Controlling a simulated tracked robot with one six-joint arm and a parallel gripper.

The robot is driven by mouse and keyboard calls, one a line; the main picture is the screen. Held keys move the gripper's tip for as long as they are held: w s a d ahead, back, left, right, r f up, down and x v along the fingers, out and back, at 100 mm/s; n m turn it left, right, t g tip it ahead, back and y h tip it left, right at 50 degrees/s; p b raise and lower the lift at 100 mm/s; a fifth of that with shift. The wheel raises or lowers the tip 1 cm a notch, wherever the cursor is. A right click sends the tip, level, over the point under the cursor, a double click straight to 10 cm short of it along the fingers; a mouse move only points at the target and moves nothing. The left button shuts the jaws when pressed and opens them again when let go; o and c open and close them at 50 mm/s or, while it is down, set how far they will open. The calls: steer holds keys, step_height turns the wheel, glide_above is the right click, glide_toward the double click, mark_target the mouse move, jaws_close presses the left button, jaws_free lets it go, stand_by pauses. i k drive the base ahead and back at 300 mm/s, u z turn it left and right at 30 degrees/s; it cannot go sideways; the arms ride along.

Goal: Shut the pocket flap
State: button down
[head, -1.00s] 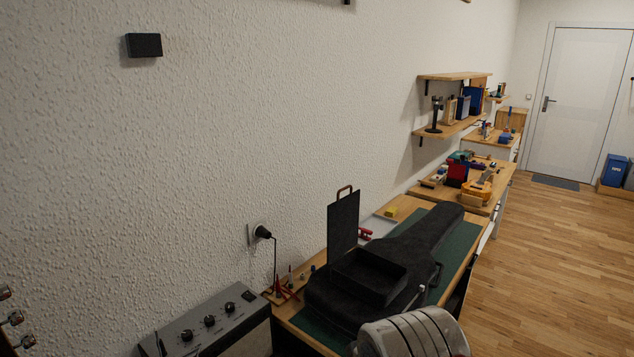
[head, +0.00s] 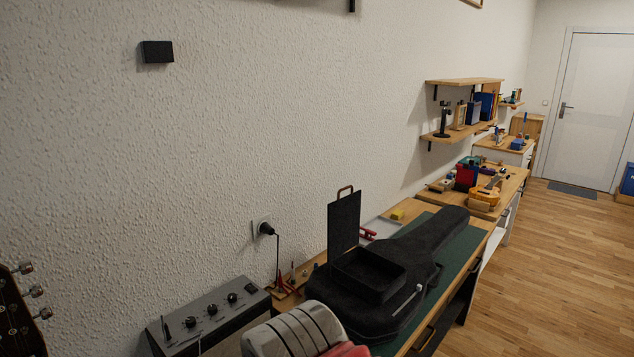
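The pocket flap (head: 343,219) is a dark upright panel with a brown loop handle on its top edge. It stands open at the wall-side edge of the pocket (head: 368,277), an open box on a black instrument case (head: 425,241). The case lies on a green mat (head: 467,246) on the wooden bench. My gripper does not show in the head view. Part of my own body, pale and ribbed, covers the near end of the bench.
A grey amplifier with knobs (head: 208,314) stands at the lower left. Small tools (head: 287,282) sit by the wall near a plugged-in black lead (head: 266,228). Farther benches and a shelf (head: 463,82) line the wall. The wooden floor (head: 560,260) at right is clear.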

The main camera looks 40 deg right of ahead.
mark_target(343, 214)
steer(key=u, duration=1.6)
steer(key=k, duration=1.25)
steer(key=z, duration=1.3)
steer(key=i, duration=0.1)
steer(key=z, duration=0.15)
